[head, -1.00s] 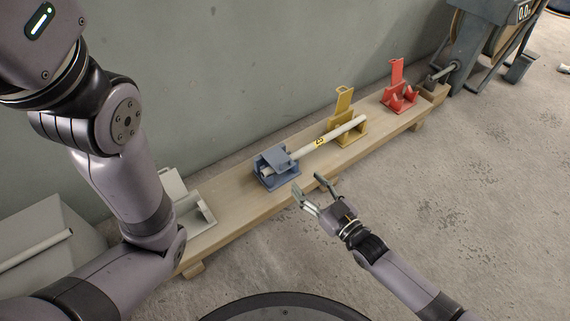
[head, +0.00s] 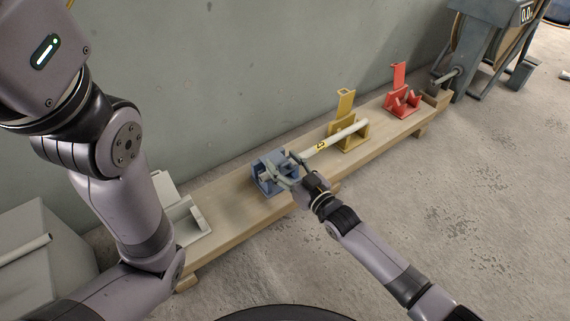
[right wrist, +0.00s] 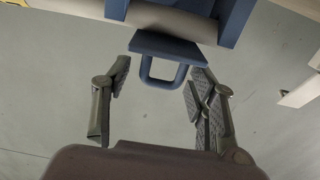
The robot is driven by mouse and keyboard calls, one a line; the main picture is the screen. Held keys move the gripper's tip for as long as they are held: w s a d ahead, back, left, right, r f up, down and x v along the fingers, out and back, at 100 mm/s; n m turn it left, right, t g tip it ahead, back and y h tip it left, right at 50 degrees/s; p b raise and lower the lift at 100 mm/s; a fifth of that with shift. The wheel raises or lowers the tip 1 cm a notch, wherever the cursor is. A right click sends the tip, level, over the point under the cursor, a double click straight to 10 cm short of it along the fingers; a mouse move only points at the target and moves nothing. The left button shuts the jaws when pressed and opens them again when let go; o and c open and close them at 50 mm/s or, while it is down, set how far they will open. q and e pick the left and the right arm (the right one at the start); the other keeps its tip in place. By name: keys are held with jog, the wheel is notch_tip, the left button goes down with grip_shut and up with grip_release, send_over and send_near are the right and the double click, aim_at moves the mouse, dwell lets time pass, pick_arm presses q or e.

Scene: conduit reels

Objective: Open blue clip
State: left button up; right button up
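The blue clip (head: 264,181) sits on the wooden bench, and its flap looks folded down over a white conduit (head: 336,138). In the right wrist view the blue flap (right wrist: 168,48) ends in a loop-shaped tab (right wrist: 163,74). My right gripper (head: 285,169) is at the blue clip. In the right wrist view its two fingers (right wrist: 157,95) are spread on either side of the tab, with a gap to each side. The conduit also rests in the yellow clip (head: 347,132), whose flap stands up. My left gripper is out of view; only my left arm shows.
The wooden bench (head: 233,208) runs along the grey wall. A red clip (head: 401,97) stands open farther right, and a white clip (head: 184,215) stands at the near left. A reel machine (head: 488,45) is at the back right. The concrete floor in front is clear.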

grip_shut()
dwell(0.5)
